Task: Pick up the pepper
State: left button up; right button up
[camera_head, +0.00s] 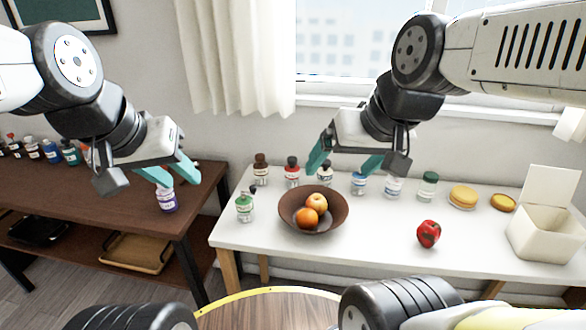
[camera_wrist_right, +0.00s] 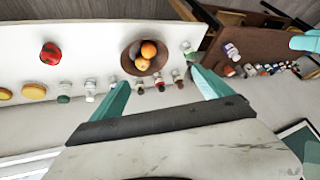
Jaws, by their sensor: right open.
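The pepper (camera_head: 428,234) is red and sits on the white table, right of the fruit bowl. It also shows in the right wrist view (camera_wrist_right: 50,53), at the upper left. My right gripper (camera_head: 345,162) is open and empty, raised behind and above the bowl, to the left of the pepper and well apart from it. Its two teal fingers are spread in the right wrist view (camera_wrist_right: 160,88). My left gripper (camera_head: 174,172) hangs over the brown table at the left, with its teal fingers apart and nothing visibly held.
A brown bowl (camera_head: 313,212) holds an orange and other round fruit. Several bottles line the white table's (camera_head: 370,236) back. Yellow round items (camera_head: 463,197) and an open white box (camera_head: 545,235) stand right. A purple-labelled bottle (camera_head: 167,200) stands on the brown table. The tabletop around the pepper is clear.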

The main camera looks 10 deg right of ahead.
aim_at(430, 232)
jog(key=l+z, duration=0.1)
jog(key=z, duration=1.45)
